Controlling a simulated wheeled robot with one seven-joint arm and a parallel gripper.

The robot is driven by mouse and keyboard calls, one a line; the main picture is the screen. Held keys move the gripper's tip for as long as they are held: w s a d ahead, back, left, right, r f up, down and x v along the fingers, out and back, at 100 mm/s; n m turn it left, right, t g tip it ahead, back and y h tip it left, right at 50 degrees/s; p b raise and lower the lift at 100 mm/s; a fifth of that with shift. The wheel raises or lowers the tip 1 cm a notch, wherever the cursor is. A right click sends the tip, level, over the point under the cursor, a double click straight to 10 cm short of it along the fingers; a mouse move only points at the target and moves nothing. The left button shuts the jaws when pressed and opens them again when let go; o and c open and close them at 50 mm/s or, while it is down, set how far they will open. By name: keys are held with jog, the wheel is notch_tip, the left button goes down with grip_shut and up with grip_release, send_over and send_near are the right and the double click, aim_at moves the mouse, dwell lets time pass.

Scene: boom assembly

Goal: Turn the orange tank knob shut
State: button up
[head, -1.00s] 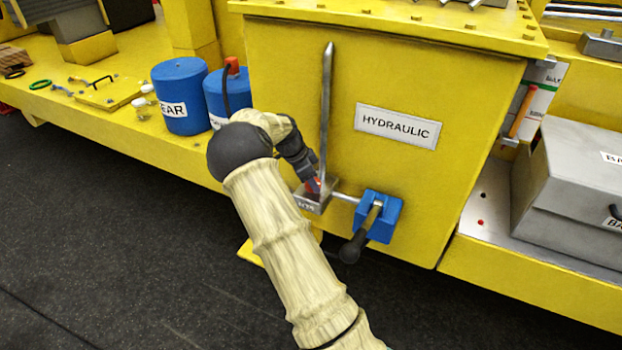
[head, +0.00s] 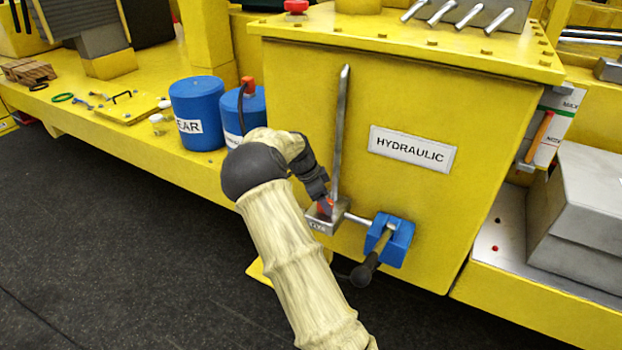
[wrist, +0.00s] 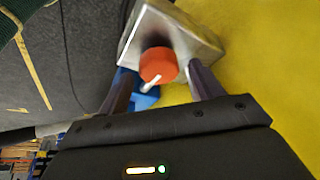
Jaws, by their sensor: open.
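The orange tank knob (wrist: 158,65) shows in the wrist view in front of a grey metal block, with a pale stripe on its face. My gripper (wrist: 160,85) is open, with one dark finger on each side of the knob; I cannot tell whether either finger touches it. In the head view my gripper (head: 322,198) is at the grey metal block (head: 322,222) low on the yellow hydraulic tank (head: 400,110). Only a bit of the orange knob (head: 325,207) shows there, mostly hidden by my gripper.
A blue valve (head: 398,243) with a black-gripped lever (head: 365,270) is right of the block, joined by a pipe. A grey upright tube (head: 340,130) rises above the block. Blue drums (head: 198,110) stand left of the tank. The dark floor (head: 120,250) in front is open.

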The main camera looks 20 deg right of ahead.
jog(key=b+v, duration=0.3)
jog(key=v, duration=1.3)
jog(key=shift+a+r+b, duration=0.15)
jog(key=shift+r+b, duration=0.1)
jog(key=shift+b, duration=0.1)
jog(key=s+a+f+n+t+y, duration=0.1)
jog(key=s+a+f+n, duration=0.2)
jog(key=s+n, duration=0.3)
jog(key=s+a+f+n+t+y, duration=0.1)
jog(key=s+a+f+n, duration=0.3)
jog(key=s, duration=0.8)
jog(key=s+a+f+n+t+y, duration=0.1)
jog(key=s+a+f+n, duration=0.3)
jog(key=s+n, duration=0.5)
notch_tip(320, 180, down, 3)
jog(key=shift+s+r+n+y+b, duration=0.1)
jog(key=shift+s+n+y+b, duration=0.2)
jog(key=shift+s+y, duration=0.35)
